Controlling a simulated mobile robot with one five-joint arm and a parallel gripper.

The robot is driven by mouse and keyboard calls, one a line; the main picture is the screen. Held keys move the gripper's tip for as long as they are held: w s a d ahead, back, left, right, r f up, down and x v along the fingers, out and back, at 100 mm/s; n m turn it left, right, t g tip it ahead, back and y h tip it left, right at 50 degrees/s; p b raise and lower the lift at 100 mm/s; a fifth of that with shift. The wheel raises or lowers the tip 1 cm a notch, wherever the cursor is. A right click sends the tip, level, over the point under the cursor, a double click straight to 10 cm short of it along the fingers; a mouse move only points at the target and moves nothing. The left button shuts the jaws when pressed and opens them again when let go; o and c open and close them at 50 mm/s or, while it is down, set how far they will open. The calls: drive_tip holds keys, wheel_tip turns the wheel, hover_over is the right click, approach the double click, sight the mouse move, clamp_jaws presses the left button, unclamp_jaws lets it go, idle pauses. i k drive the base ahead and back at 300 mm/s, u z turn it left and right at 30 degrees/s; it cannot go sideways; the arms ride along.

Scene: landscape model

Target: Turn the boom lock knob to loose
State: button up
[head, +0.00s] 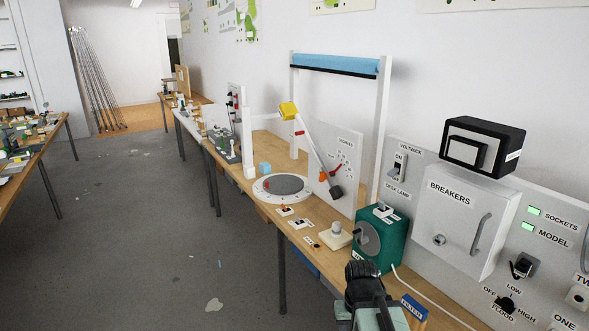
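A slanted boom (315,152) stands over the middle of the bench, with a yellow head (288,110) at its upper left end and a dark block (336,193) at its lower right end. A small orange part (323,175) sits low on the boom and a small red part (299,132) sits near the head. I cannot tell which of these is the lock knob, or its setting. My gripper (362,272) is dark, at the bottom centre, in front of the green box and well short of the boom. Its fingers are too unclear to read.
A green box (380,240) and a cream joystick base (335,236) stand nearer me. A breakers cabinet (462,225) is at right. Open grey floor (150,220) lies left.

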sight(323, 175)
drive_tip(key=u, duration=0.25)
drive_tip(key=i, duration=0.8)
drive_tip(key=u, duration=1.2)
drive_tip(key=i, duration=1.6)
drive_tip(key=u, duration=0.05)
